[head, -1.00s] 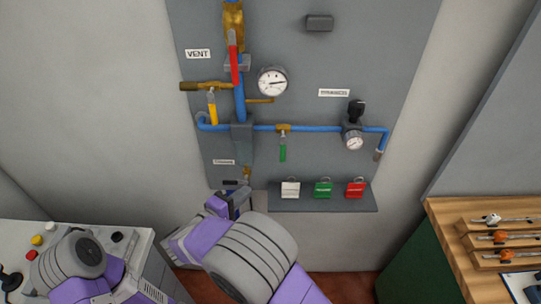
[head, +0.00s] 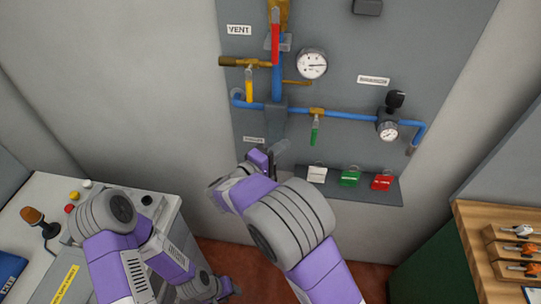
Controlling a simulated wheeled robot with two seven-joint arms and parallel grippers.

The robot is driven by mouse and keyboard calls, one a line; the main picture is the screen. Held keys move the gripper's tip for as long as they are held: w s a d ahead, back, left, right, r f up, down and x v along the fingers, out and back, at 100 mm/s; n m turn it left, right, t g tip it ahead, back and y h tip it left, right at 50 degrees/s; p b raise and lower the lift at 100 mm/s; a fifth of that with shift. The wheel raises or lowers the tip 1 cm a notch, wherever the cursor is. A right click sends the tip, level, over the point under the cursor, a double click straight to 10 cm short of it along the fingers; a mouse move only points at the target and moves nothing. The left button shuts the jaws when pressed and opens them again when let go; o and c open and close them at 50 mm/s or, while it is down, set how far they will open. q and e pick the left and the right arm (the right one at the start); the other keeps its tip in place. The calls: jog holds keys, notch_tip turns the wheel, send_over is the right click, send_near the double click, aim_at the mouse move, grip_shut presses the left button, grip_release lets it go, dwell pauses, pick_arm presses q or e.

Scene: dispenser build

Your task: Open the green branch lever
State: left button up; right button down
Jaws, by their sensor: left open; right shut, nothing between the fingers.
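The green branch lever (head: 315,132) hangs straight down from a small brass valve (head: 316,112) on the horizontal blue pipe (head: 350,117). My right gripper (head: 273,158) is at the panel's lower left, below and left of the green lever and apart from it. It is shut with nothing seen in it, and its wrist partly hides it. My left gripper (head: 230,287) is low, near the floor beside the console, far from the lever. It is small and dark here; it is open and empty.
A red lever (head: 275,38), a yellow lever (head: 249,88) and gauges (head: 312,64) are on the grey panel (head: 345,45). A shelf (head: 335,193) below holds white, green and red tags. A console (head: 45,190) stands left, a wooden bench (head: 470,225) right.

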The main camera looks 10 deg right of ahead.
aim_at(314, 131)
pick_arm(q)
jog(key=shift+r, duration=0.25)
pick_arm(e)
jog(key=d, duration=0.3)
jog(key=w+d, duration=0.1)
jog(key=d, duration=0.1)
jog(key=shift+w+d, duration=0.1)
jog(key=shift+d, duration=0.3)
